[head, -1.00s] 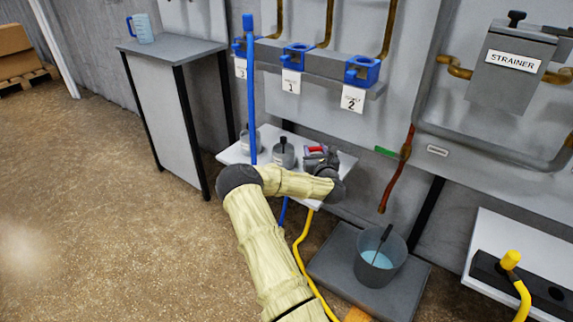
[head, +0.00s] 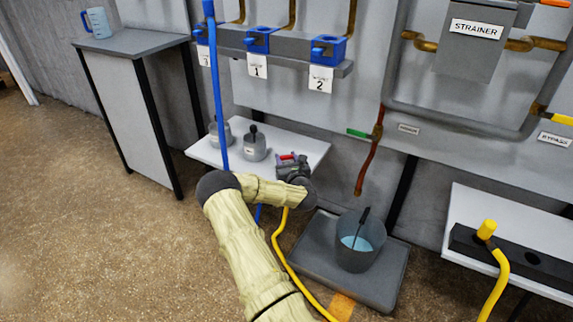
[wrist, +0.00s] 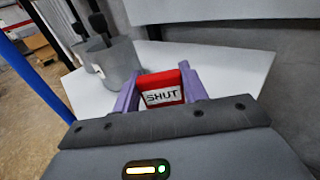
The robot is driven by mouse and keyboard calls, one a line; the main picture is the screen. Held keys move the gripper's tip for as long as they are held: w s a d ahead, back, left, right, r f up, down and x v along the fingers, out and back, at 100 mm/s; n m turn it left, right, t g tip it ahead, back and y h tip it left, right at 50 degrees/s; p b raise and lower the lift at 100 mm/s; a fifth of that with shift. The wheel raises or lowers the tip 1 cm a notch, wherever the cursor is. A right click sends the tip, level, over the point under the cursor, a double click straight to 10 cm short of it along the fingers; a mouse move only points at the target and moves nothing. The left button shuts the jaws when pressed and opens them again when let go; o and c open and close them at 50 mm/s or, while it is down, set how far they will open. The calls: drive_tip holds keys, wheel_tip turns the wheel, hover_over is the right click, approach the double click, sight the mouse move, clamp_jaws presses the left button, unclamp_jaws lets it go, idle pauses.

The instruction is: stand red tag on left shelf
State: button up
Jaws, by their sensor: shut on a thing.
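The red tag (wrist: 162,91) has a white label reading SHUT. It is between the two purple fingers of my gripper (wrist: 160,88) in the wrist view, and the gripper is shut on it. In the head view my gripper (head: 291,162) is over the front right part of the left shelf (head: 292,145), a white shelf below the numbered blue fittings. A bit of the red tag (head: 286,157) shows there. The tag looks upright; whether its lower edge touches the shelf cannot be told.
Two grey pots (head: 254,145) with dark handles stand on the shelf's left part. A bucket of liquid (head: 360,242) stands on a grey platform to the right. The shelf's right part is clear.

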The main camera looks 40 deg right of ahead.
drive_tip(key=shift+f, duration=0.35)
drive_tip(key=shift+f, duration=0.15)
drive_tip(key=o, duration=1)
drive_tip(key=shift+s+r, duration=0.1)
drive_tip(key=shift+r, duration=0.1)
drive_tip(key=shift+s+a+p, duration=0.2)
drive_tip(key=shift+s+p, duration=0.1)
drive_tip(key=shift+s, duration=0.05)
drive_tip(key=p+v, duration=0.3)
drive_tip(key=v, duration=0.8)
